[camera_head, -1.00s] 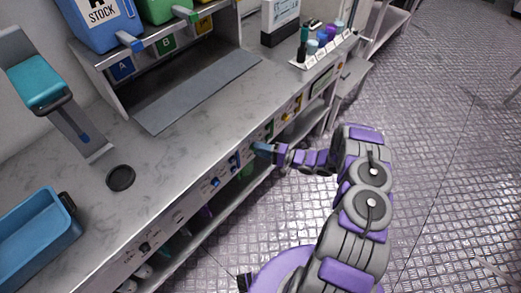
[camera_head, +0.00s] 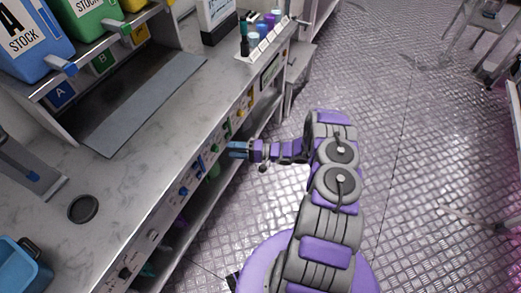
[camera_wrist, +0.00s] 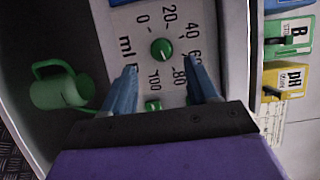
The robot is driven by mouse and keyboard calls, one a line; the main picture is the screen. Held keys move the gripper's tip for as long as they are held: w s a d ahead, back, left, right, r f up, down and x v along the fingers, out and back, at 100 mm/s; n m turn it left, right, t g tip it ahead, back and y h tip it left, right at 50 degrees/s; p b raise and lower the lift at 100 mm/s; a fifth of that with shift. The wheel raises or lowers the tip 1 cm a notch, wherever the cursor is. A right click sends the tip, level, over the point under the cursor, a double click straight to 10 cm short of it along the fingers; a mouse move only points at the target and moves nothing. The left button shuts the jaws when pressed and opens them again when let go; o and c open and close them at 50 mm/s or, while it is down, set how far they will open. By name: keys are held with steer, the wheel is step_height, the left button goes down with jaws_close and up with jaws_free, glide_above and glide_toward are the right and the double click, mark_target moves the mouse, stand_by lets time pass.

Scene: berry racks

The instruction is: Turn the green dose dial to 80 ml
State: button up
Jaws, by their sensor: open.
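The green dose dial (camera_wrist: 162,49) is a round knob on a pale panel, ringed by marks from 0 to 100 and the letters "ml". Its small pale pointer line is too fine to read with certainty. A small green square button (camera_wrist: 152,105) sits below it. My gripper (camera_wrist: 161,68) is open and empty in the wrist view, its two blue fingers on either side below the dial and apart from it. The 80 mark lies near the right finger. In the head view my gripper (camera_head: 235,150) is beside the counter's front panel; which knob it faces is hard to tell there.
Labelled yellow (camera_wrist: 285,80) and green (camera_wrist: 288,40) items are at the right. The counter (camera_head: 115,185) holds stock bins (camera_head: 90,20) and a black disc (camera_head: 83,208). The metal floor at right is mostly clear.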

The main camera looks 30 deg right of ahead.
steer(key=p+v, duration=0.1)
steer(key=v, duration=1.1)
steer(key=shift+p, duration=0.4)
steer(key=shift+d, duration=0.2)
